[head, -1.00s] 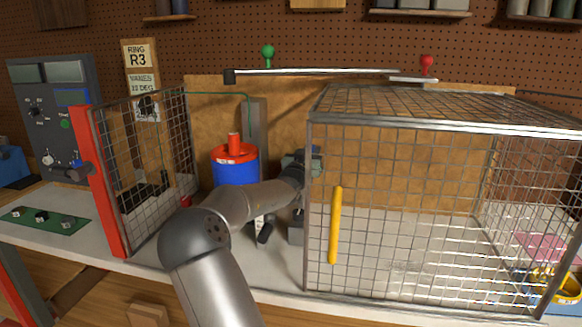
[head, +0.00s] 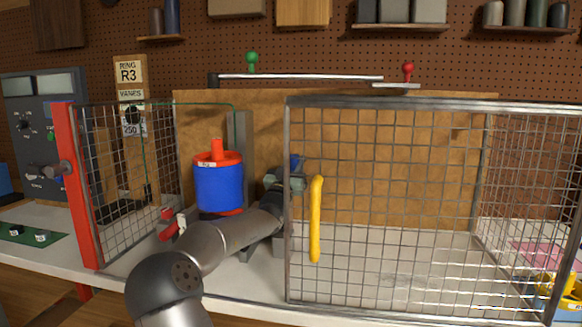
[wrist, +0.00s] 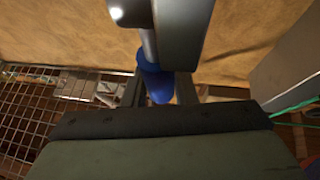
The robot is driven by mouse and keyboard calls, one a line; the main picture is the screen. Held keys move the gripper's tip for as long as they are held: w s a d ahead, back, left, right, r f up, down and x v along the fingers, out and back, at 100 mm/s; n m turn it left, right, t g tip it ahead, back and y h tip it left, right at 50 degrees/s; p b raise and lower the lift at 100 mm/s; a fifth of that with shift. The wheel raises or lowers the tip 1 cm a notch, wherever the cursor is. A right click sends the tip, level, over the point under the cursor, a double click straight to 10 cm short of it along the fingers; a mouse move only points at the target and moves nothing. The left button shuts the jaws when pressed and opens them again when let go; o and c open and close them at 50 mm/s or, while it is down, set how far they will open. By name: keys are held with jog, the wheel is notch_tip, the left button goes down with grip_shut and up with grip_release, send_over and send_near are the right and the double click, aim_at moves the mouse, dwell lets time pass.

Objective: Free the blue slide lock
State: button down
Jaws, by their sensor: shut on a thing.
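The blue slide lock shows in the wrist view as a blue knob (wrist: 155,84) on a grey rod that runs up to a grey block. My gripper (wrist: 158,92) has one finger on each side of the knob and is shut on it. In the head view, my gripper (head: 287,178) is beside the left edge of the mesh cage, with a small bit of blue (head: 295,162) showing just above it. The lock's far end and its seat are hidden.
The mesh cage (head: 385,103) with a yellow handle (head: 316,220) stands close on the right. A blue drum with a red lid (head: 218,187) is left of my gripper. A red-framed mesh panel (head: 78,190) stands farther left. A bar (head: 300,78) spans above.

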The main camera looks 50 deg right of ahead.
jog(key=c, duration=1.2)
grip_release()
jog(key=shift+o, duration=0.2)
jog(key=shift+r, duration=0.35)
notch_tip(320, 180, up, 3)
jog(key=shift+f+p, duration=0.1)
jog(key=shift+p, duration=0.2)
jog(key=s+a+r, duration=0.9)
jog(key=a, duration=0.1)
jog(key=shift+a+r, duration=0.2)
jog(key=shift+a, duration=0.05)
jog(key=shift+s, duration=0.1)
